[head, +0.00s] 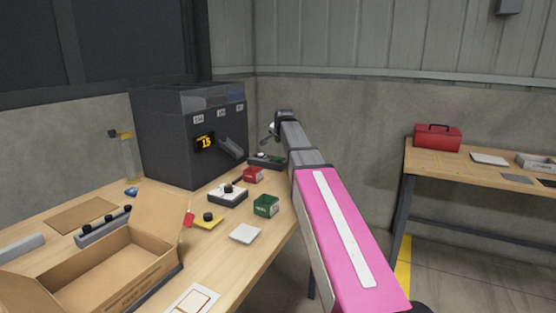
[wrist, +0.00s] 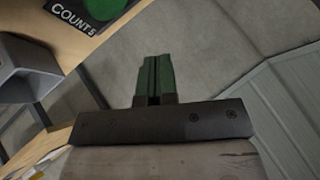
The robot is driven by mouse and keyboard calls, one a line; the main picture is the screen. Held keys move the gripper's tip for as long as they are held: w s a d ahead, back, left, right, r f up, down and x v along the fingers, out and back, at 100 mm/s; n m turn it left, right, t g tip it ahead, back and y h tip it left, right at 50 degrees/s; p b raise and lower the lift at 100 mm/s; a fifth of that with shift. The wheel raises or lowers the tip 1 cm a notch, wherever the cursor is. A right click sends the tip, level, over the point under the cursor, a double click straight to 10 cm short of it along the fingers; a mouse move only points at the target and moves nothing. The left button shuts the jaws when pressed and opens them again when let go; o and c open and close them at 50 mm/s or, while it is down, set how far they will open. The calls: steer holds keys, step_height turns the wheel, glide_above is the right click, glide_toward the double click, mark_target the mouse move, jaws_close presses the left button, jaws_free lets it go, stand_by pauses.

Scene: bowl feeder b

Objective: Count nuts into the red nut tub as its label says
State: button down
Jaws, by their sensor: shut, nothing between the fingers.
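The red nut tub (head: 253,174) stands on the bench near the front of the dark feeder machine (head: 172,150). Its label is too small to read. The machine's display (head: 205,142) shows what looks like 15, and a grey chute (head: 231,148) slopes down towards the tub's side. My gripper (wrist: 153,58) is shut and empty, its green fingers together in the wrist view. In the head view my arm mostly hides it, near the machine's right side. The wrist view shows a black plate reading COUNT 5 with a green button (wrist: 102,7), ahead and left of the fingertips.
A green tub (head: 266,205) stands in front of the red one. A second bench (head: 475,170) stands right.

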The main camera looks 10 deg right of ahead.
mark_target(279, 158)
stand_by(0.7)
step_height(279, 158, up, 4)
steer(key=shift+f, duration=0.1)
stand_by(0.3)
steer(key=shift+f, duration=4.4)
steer(key=shift+f, duration=0.1)
steer(key=shift+f, duration=0.3)
